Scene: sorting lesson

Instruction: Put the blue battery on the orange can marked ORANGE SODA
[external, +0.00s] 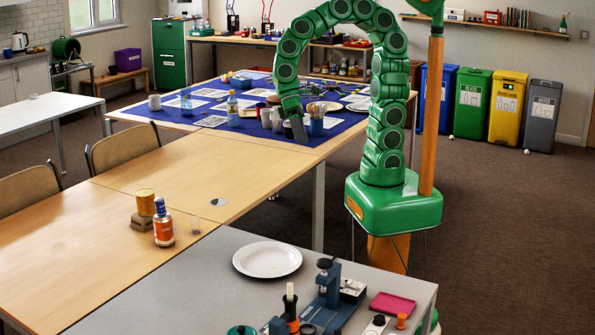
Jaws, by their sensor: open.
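My gripper (299,134) is at the end of my green curved arm, low over the blue-covered table, among cups and jars near its front right corner. Its fingers are small and dark here; the jaws are open. I cannot make out a blue battery among the small items around it. I cannot pick out a can with a readable ORANGE SODA mark either. A bottle with an orange label and blue cap (163,222) stands on the wooden table, beside a yellow-orange tin (146,203) on a brown block.
The blue cloth (178,128) carries papers, a clear bottle (232,108), a blue cup (316,125) and plates. A grey table in front holds a white plate (267,259), a blue device (328,284) and a pink tray (392,304). The wooden tabletop (75,255) is mostly clear.

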